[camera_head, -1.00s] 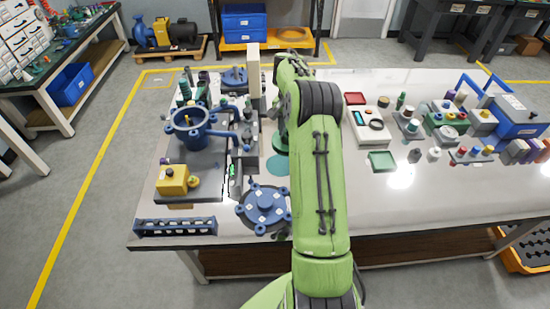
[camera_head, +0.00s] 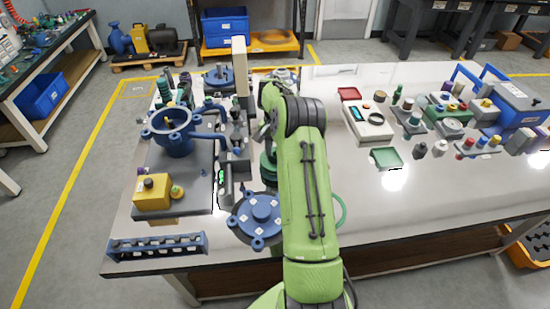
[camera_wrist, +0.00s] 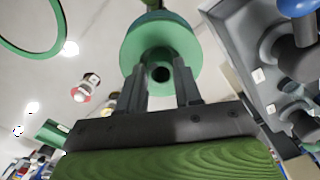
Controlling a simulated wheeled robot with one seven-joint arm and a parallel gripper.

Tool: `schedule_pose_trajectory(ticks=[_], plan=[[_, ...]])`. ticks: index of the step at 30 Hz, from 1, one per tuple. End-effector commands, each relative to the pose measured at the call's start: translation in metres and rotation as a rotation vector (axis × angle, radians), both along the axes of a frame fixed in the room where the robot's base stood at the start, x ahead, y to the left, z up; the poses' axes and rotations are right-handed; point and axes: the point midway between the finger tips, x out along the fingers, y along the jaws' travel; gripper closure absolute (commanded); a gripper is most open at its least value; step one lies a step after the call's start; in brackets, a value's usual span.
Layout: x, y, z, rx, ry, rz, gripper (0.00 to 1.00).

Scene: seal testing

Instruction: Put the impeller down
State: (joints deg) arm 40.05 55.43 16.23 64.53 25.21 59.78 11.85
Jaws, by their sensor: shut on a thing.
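The impeller (camera_wrist: 150,42), a green round part with a wide disc and a dark centre hole, is between the finger ends in the wrist view. My gripper (camera_wrist: 160,82) is shut on it, one finger on each side. The wrist view does not show clearly whether its underside touches anything. In the head view, green round parts (camera_head: 268,167) show just left of my arm; my arm hides much of this area and the fingers.
A blue pump housing (camera_head: 175,135) stands on a grey plate at left. A blue flanged cover (camera_head: 258,212) lies near the front edge. A green ring (camera_head: 344,210) lies right of my arm. A green tray (camera_head: 385,158) is farther right. The right front tabletop is clear.

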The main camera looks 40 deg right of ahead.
Motion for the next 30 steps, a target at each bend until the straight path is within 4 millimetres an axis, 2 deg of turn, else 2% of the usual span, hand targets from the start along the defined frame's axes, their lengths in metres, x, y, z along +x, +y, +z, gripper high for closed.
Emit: schedule_pose_trajectory(ticks=[1,3,13,14,18,26,30], plan=[[-0.001,0.000,-0.015,0.001,0.002,-0.001,1.00],[0.000,0.000,-0.023,0.000,0.000,-0.001,1.00],[0.000,0.000,-0.026,-0.001,0.000,0.000,1.00],[0.000,0.000,-0.025,0.000,0.001,0.000,0.62],[0.000,0.000,-0.025,0.000,0.001,0.000,0.41],[0.000,0.000,-0.024,0.000,0.001,0.000,0.41],[0.000,-0.001,-0.006,-0.003,-0.001,-0.001,0.41]])
